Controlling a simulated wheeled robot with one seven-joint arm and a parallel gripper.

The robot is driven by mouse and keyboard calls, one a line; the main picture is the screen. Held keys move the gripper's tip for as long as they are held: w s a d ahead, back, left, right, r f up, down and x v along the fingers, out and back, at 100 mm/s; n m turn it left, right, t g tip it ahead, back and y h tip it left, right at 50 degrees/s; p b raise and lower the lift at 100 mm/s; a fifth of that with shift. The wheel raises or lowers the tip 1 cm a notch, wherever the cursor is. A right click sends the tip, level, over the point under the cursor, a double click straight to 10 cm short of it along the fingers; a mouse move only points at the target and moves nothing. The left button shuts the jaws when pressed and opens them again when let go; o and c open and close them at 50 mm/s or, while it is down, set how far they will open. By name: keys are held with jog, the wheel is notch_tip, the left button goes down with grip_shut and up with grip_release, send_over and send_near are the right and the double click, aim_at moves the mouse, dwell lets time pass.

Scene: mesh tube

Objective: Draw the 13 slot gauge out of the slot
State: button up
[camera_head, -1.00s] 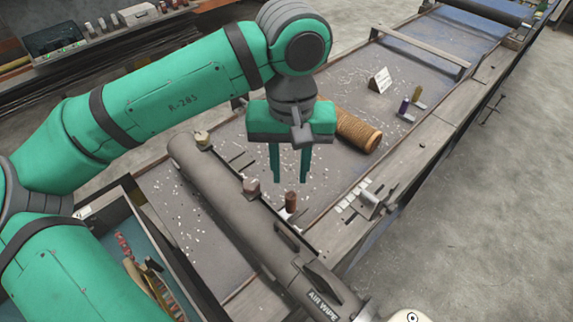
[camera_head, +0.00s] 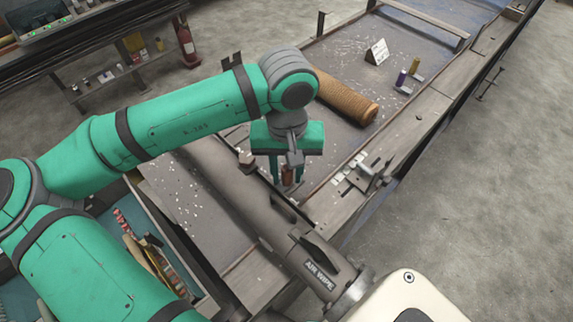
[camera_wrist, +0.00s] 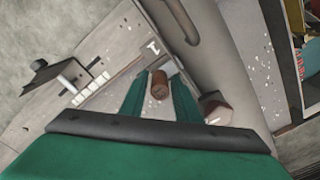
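A small reddish-brown cylinder (camera_head: 288,174), likely the slot gauge's handle, stands beside the grey tube; no number on it is readable. It also shows in the wrist view (camera_wrist: 160,86). My gripper (camera_head: 287,180) is open and pointing down, with its two green fingers on either side of the cylinder. In the wrist view my gripper (camera_wrist: 160,88) shows a gap between each finger and the cylinder. The slot itself and the gauge's lower part are hidden. A pale "1"-like mark (camera_wrist: 153,47) shows beyond the cylinder in the wrist view.
The grey tube (camera_head: 225,185) with its "AIR WIPE" end runs close along the fingers' left. A brown mesh roll (camera_head: 345,97) lies behind. Purple (camera_head: 401,78) and yellow (camera_head: 416,67) pegs stand farther back. A metal bracket (camera_head: 366,172) is at the right.

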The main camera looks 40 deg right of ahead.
grip_shut()
jog(key=shift+d, duration=0.15)
jog(key=shift+w+d, duration=0.25)
jog(key=shift+d, duration=1.05)
jog(key=shift+s+d, duration=0.2)
jog(key=shift+d, duration=0.1)
jog(key=shift+o, duration=1.5)
grip_release()
jog(key=shift+a, duration=0.1)
